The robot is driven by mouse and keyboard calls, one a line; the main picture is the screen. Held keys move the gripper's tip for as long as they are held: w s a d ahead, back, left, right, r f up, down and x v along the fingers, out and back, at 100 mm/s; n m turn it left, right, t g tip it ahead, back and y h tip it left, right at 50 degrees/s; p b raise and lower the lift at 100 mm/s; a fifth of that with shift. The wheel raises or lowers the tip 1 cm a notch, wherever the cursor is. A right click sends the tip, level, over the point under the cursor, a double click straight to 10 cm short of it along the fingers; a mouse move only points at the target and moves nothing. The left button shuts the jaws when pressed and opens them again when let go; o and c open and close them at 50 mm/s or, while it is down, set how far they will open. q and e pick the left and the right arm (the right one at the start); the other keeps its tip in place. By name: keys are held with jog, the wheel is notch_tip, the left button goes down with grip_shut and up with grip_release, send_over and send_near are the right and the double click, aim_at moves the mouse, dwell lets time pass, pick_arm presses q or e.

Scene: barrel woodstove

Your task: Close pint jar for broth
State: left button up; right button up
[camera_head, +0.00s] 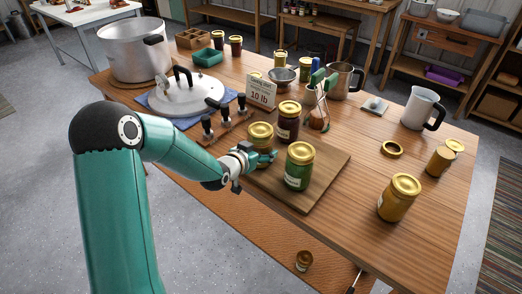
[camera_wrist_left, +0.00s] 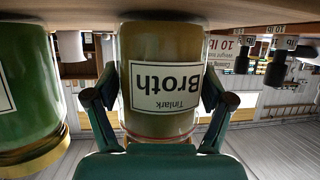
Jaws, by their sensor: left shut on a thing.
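The pint jar with the "Broth" label (camera_wrist_left: 163,80) appears upside down in the wrist view, with brownish contents. In the head view the broth jar (camera_head: 261,131) stands on the wooden board, its top gold-coloured. My left gripper (camera_head: 262,160) is shut on it, one finger on each side of the glass in the wrist view (camera_wrist_left: 162,100). A thin reddish line rings the jar near its top; the rim beyond is hidden by my gripper. A loose gold ring (camera_head: 392,148) lies on the table to the right. My right gripper is not in view.
A green jar (camera_head: 299,166) stands close right of the broth jar and a dark jar (camera_head: 287,121) behind it. An amber jar (camera_head: 398,198) stands near the front edge. A jar lifter (camera_head: 317,95) and a white pitcher (camera_head: 421,107) are farther back. Table around the gold ring is clear.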

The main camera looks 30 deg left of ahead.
pick_arm(q)
jog(key=shift+r, duration=0.1)
jog(key=shift+c, duration=0.3)
jog(key=shift+r, duration=0.1)
jog(key=shift+w+r, duration=0.1)
jog(key=shift+r, duration=0.35)
notch_tip(320, 180, up, 19)
jog(key=shift+p, duration=0.35)
